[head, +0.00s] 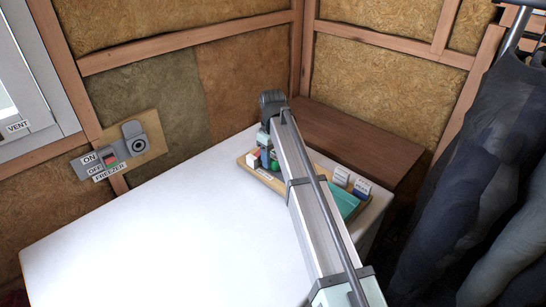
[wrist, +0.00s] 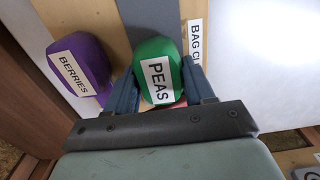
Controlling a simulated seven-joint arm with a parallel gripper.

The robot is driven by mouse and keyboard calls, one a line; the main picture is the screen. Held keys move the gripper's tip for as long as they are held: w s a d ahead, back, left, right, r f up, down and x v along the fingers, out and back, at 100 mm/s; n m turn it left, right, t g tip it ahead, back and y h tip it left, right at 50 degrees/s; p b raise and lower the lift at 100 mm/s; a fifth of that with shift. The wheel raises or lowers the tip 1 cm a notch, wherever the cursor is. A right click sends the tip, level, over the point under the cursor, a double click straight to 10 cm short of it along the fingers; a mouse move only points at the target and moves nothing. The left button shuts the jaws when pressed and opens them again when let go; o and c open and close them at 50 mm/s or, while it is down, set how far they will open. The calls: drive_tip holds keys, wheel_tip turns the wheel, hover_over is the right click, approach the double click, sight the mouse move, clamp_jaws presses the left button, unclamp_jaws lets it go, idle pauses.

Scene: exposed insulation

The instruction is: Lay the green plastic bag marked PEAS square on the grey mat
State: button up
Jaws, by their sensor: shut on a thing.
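The green bag marked PEAS (wrist: 158,72) sits between the two fingers of my gripper (wrist: 160,85) in the wrist view. My gripper is shut on it, with the label facing the camera. In the head view a bit of green (head: 273,162) shows beside my arm, at the wooden tray; my arm hides most of that spot. I cannot tell whether the bag still touches what is under it.
A purple bag marked BERRIES (wrist: 80,65) lies close left of my gripper. A label starting BAG CL (wrist: 196,42) is at the right. The wooden tray (head: 262,177) also holds a teal item (head: 346,204) and small labelled things. The white top (head: 170,235) is clear at left.

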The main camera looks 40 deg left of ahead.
drive_tip(key=shift+f, duration=0.25)
idle(0.4)
drive_tip(key=o, duration=1.5)
drive_tip(key=shift+r, duration=0.15)
drive_tip(key=shift+r, duration=3.4)
